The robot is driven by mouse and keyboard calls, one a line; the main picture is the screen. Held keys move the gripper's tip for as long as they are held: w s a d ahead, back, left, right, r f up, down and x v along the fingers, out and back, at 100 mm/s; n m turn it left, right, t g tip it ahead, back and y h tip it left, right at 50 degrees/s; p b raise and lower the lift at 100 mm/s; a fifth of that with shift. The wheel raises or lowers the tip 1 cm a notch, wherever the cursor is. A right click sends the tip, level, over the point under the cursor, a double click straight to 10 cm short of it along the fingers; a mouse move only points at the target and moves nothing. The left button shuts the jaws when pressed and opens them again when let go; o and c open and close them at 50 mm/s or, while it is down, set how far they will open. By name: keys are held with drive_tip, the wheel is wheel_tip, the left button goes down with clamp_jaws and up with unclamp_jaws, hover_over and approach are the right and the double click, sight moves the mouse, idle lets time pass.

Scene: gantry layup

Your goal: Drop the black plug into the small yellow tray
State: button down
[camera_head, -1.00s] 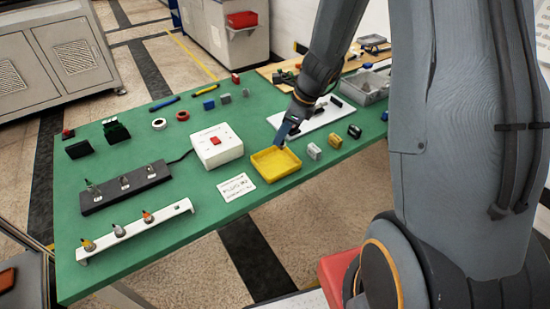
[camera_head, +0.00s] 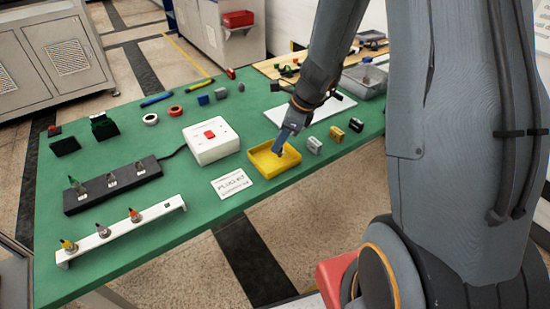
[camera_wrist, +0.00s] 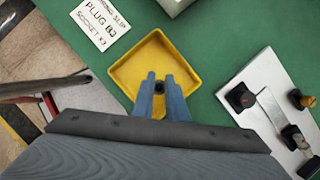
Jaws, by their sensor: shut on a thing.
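The small yellow tray (camera_head: 264,168) sits near the front edge of the green table, and it also shows in the wrist view (camera_wrist: 126,74). My gripper (camera_head: 279,150) is over the tray, with its blue fingers pointing down into it. In the wrist view the fingers (camera_wrist: 159,80) are shut on a small dark piece, the black plug (camera_wrist: 159,86), which shows only as an end between them. The plug is hidden in the head view. I cannot tell whether it touches the tray floor.
A label card (camera_head: 231,183) and a white box with a red button (camera_head: 212,142) stand left of the tray. Several small plugs, one silver (camera_head: 314,145), stand to its right. A white plate (camera_head: 335,104) lies behind. A black strip (camera_head: 113,187) and white rack (camera_head: 122,231) are far left.

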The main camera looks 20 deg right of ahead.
drive_tip(key=c, duration=1.7)
unclamp_jaws()
drive_tip(key=shift+o, duration=0.2)
drive_tip(key=v, duration=0.8)
drive_tip(key=s+a+r+n+g+h, duration=0.1)
drive_tip(key=s+a+n+h, duration=0.1)
drive_tip(key=s+n, duration=1.4)
drive_tip(key=n+h, duration=0.1)
drive_tip(key=n, duration=0.7)
drive_tip(key=shift+a+r+h, duration=0.25)
drive_tip(key=shift+h, duration=0.15)
